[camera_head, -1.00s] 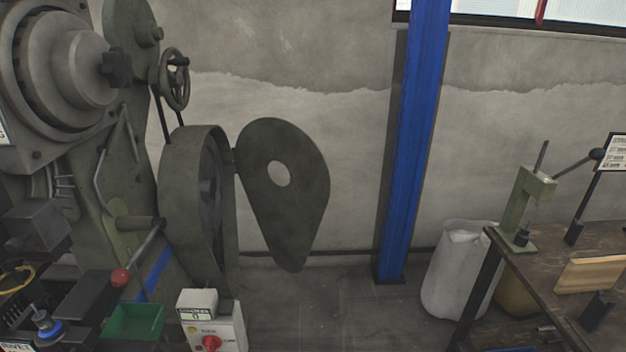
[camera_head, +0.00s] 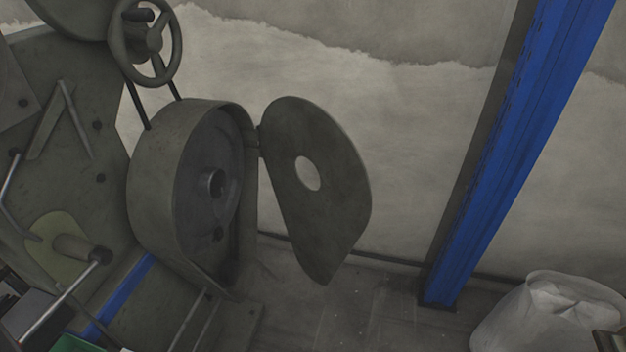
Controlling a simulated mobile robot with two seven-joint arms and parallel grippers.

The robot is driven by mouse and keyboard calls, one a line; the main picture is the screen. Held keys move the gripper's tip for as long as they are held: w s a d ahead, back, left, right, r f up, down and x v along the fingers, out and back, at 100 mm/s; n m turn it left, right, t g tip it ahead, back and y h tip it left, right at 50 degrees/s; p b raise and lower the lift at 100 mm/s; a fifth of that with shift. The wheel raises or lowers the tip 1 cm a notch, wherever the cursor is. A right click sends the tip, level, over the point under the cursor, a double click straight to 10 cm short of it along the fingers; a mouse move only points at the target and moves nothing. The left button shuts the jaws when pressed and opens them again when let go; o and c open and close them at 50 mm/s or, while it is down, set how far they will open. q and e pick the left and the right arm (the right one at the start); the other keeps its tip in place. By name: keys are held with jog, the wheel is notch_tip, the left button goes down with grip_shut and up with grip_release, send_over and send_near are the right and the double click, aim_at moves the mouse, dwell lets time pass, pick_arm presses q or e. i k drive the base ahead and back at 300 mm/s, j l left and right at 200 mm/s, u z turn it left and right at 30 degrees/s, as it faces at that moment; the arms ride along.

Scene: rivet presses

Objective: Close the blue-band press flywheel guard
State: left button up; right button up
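The flywheel guard (camera_head: 335,195) is a grey-green teardrop plate with a round hole. It stands swung open to the right, hinged at the upper right edge of the flywheel housing (camera_head: 152,180). The flywheel (camera_head: 205,150) with its hub shows inside the open housing. The press body carries a blue band (camera_head: 118,298) at its lower part. Neither of my grippers is in view.
A handwheel (camera_head: 152,42) sits above the housing. A lever (camera_head: 75,290) sticks out at lower left, with a green bin (camera_head: 75,345) below. A blue column (camera_head: 520,150) and a white sack (camera_head: 550,318) stand at right. Floor between guard and column is clear.

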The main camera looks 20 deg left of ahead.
aim_at(323, 225)
jog(key=i+u, duration=0.4)
jog(key=i+l+u, duration=0.15)
jog(key=u, duration=0.25)
jog(key=i+l+u, duration=0.25)
jog(key=u, duration=0.15)
jog(key=i+l+u, duration=0.2)
jog(key=l+u, duration=0.2)
